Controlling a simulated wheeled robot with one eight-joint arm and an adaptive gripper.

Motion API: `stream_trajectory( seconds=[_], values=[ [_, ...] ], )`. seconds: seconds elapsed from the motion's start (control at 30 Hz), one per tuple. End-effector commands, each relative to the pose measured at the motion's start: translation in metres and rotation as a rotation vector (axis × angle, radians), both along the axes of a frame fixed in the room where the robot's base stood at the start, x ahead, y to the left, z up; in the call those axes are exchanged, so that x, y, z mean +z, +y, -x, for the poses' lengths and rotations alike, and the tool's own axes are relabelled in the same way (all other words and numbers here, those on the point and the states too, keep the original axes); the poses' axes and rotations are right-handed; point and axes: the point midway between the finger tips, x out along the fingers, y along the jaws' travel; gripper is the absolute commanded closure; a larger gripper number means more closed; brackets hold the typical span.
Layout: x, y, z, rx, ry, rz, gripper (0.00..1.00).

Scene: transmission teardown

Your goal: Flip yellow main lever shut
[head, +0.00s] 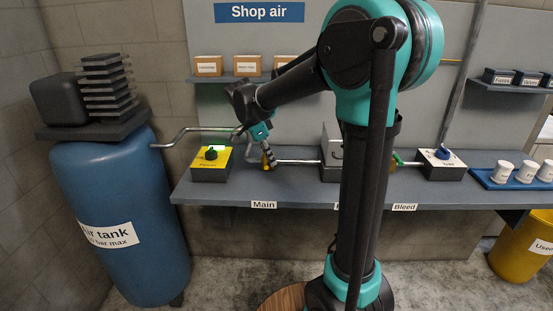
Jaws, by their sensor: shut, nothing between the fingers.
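My gripper (268,156) is in the middle left of the head view, pointing down over the bench with its fingers together and nothing held. A small yellow part (267,167), probably the main lever's end, shows right at the fingertips, above the "Main" label (264,205). I cannot tell whether the fingers touch it. Most of the lever and its valve are hidden by my gripper, so its angle cannot be read. The metal pipe (298,161) runs right from there.
A yellow box (211,164) with a black knob and green light stands left of my gripper. The blue air tank (118,220) is further left, with a bent pipe (185,136). A grey switch box (441,164) and blue tray (512,179) are at right. My arm hides the bench middle.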

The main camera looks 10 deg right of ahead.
Motion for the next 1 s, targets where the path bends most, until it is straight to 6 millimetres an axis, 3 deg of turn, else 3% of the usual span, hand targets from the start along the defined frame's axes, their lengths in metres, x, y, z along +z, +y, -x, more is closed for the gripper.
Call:
stream_trajectory(
  seconds=[0.77,1.0],
  values=[
    [-0.001,0.014,-0.001,0.005,0.001,-0.006,1.0],
    [0.002,-0.001,-0.005,0.003,0.0,-0.005,1.0]
  ],
)
